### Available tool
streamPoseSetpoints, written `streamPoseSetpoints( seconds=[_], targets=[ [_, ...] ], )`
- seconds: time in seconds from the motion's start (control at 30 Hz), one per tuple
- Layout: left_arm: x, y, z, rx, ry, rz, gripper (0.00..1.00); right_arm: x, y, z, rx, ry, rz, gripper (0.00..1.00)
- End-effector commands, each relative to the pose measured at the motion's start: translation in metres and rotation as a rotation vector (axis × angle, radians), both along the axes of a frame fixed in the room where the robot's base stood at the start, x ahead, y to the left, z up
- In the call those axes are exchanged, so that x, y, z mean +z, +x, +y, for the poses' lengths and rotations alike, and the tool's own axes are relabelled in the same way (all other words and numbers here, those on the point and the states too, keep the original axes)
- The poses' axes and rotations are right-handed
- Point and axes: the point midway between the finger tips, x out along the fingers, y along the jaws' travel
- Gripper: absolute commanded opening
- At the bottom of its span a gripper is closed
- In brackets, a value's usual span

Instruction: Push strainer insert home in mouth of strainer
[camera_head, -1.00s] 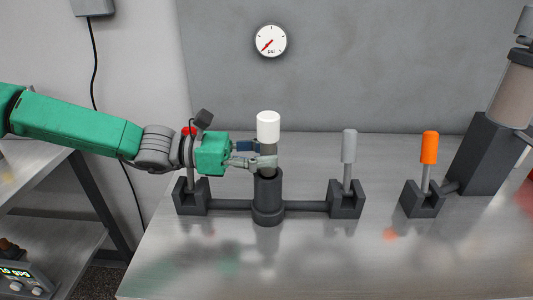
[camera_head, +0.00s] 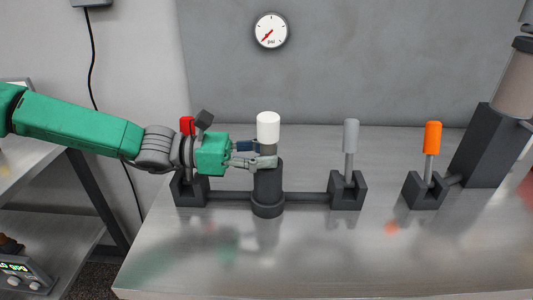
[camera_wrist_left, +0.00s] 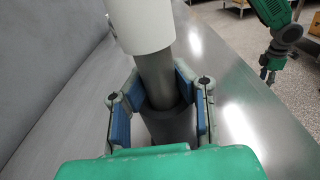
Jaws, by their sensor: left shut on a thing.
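The strainer (camera_head: 268,190) is a dark upright cylinder in the middle of the bench. The strainer insert (camera_head: 268,126) has a white cap and a grey-brown shaft, and stands upright. Its lower end is inside the strainer's mouth, with some shaft showing below the cap. My left gripper (camera_head: 262,158) is shut on the shaft, just above the mouth. In the left wrist view, blue-padded fingers flank the grey shaft (camera_wrist_left: 156,78) below the white cap. My right gripper (camera_wrist_left: 268,70) shows small at the upper right there; its jaws are too small to tell.
A pipe joins the strainer to dark blocks on both sides, with a red-handled valve (camera_head: 187,125) at left and a grey handle (camera_head: 351,136) at right. An orange handle (camera_head: 433,138) stands farther right. The bench front (camera_head: 300,255) is clear.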

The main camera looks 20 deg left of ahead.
Motion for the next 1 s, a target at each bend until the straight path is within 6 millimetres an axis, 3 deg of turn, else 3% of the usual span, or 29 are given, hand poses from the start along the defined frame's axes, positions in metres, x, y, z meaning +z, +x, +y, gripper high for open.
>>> streamPoseSetpoints(
  seconds=[0.33,0.37,0.4,0.77,0.87,1.0],
  targets=[
    [-0.01,0.0,0.0,0.0,0.0,0.0,0.0,-0.007,0.0,0.0,0.0,0.0,0.0,0.4],
    [-0.009,0.0,0.0,0.0,0.0,0.0,0.31,-0.006,0.0,0.0,0.0,0.0,0.0,0.4],
    [-0.009,0.0,0.0,0.0,0.001,0.0,0.45,-0.006,0.0,0.0,0.0,0.0,0.0,0.4],
    [-0.008,0.0,0.0,0.0,0.001,0.0,0.45,-0.006,-0.001,0.0,0.0,0.0,-0.002,0.4],
    [-0.001,0.0,0.0,0.0,0.0,-0.001,0.45,-0.006,-0.002,0.0,0.0,0.0,-0.002,0.4],
    [0.023,0.0,0.0,0.0,0.0,-0.005,0.45,-0.006,-0.002,0.0,0.0,0.0,-0.002,0.4]
  ],
)
